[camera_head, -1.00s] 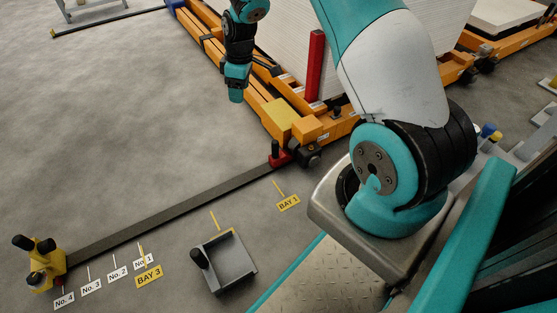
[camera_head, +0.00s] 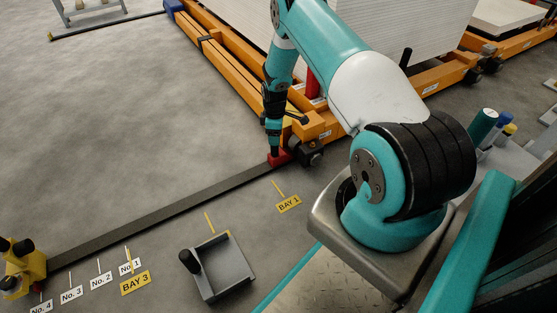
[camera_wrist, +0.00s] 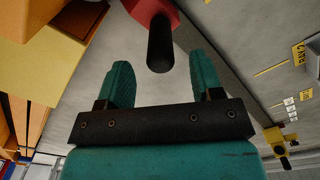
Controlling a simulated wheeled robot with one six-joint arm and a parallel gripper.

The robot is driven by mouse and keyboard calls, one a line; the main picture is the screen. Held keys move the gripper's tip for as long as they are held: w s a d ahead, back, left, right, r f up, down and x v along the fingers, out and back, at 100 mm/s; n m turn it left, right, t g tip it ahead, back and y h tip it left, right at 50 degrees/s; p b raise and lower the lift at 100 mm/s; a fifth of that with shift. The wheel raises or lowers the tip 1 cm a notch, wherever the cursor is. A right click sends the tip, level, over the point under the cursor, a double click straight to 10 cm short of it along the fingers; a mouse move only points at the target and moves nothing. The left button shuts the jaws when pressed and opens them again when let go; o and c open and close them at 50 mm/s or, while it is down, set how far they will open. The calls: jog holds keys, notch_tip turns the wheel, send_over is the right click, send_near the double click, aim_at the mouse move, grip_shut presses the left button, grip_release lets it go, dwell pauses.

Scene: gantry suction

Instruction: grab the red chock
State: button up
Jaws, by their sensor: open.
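The red chock (camera_head: 279,157) sits on the end of the dark floor rail by the orange carriage's wheel. In the wrist view its red body (camera_wrist: 146,12) is at the top edge, partly cut off, with its black handle (camera_wrist: 160,48) pointing toward me. My gripper (camera_wrist: 163,70) is open and empty. The handle's end shows between the two teal fingertips, with a gap on each side. In the head view my gripper (camera_head: 275,149) points down right at the chock and hides its handle. I cannot tell how deep the handle is between the fingers.
The orange carriage (camera_head: 229,80) with stacked white boards stands close behind the chock. The dark rail (camera_head: 160,213) runs to a yellow chock (camera_head: 22,270) at lower left.

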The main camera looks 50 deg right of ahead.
notch_tip(320, 180, down, 6)
jog(key=b, duration=0.4)
jog(key=shift+b, duration=0.3)
jog(key=shift+r, duration=0.1)
grip_shut()
